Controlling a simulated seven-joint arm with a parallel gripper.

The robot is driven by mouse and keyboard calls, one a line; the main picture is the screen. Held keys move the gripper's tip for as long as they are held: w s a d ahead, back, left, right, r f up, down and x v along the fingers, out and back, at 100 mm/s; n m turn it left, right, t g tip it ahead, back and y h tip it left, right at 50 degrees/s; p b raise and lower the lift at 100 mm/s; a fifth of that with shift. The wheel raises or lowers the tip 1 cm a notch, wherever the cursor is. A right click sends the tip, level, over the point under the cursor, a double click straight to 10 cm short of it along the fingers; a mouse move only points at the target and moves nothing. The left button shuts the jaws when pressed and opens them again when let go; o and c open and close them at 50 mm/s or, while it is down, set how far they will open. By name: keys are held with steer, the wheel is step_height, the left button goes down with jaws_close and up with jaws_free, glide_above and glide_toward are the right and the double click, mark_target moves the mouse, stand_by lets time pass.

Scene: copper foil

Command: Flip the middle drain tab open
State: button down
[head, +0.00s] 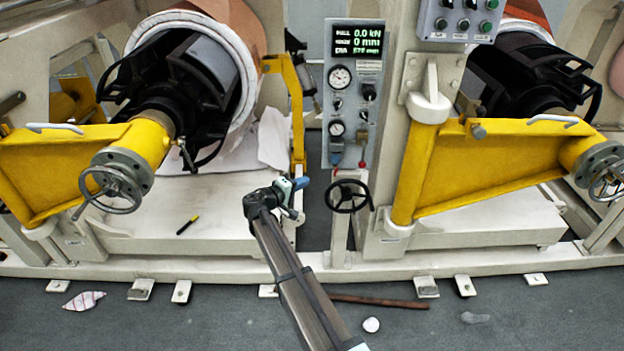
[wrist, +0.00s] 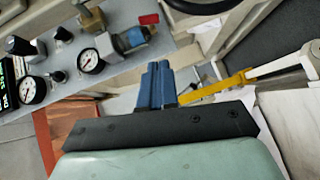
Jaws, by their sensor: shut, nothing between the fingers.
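A grey control panel (head: 352,95) stands upright in the middle of the head view and shows at the upper left of the wrist view (wrist: 110,75). I cannot tell whether this is the middle drain tab, and I see no other clear tab. My gripper (head: 302,183) is left of and below the panel, apart from the red tab. Its blue fingers (wrist: 156,85) are together and empty.
A black handwheel (head: 348,195) on a post stands below the panel, right of my gripper. A yellow bracket (head: 296,110) rises left of the panel. Yellow swing arms (head: 490,165) flank both sides. A brown rod (head: 380,301) lies on the floor.

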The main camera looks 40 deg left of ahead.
steer(key=shift+s+r, duration=0.15)
steer(key=shift+s, duration=0.6)
steer(key=shift+s+r, duration=0.15)
steer(key=shift+s, duration=0.6)
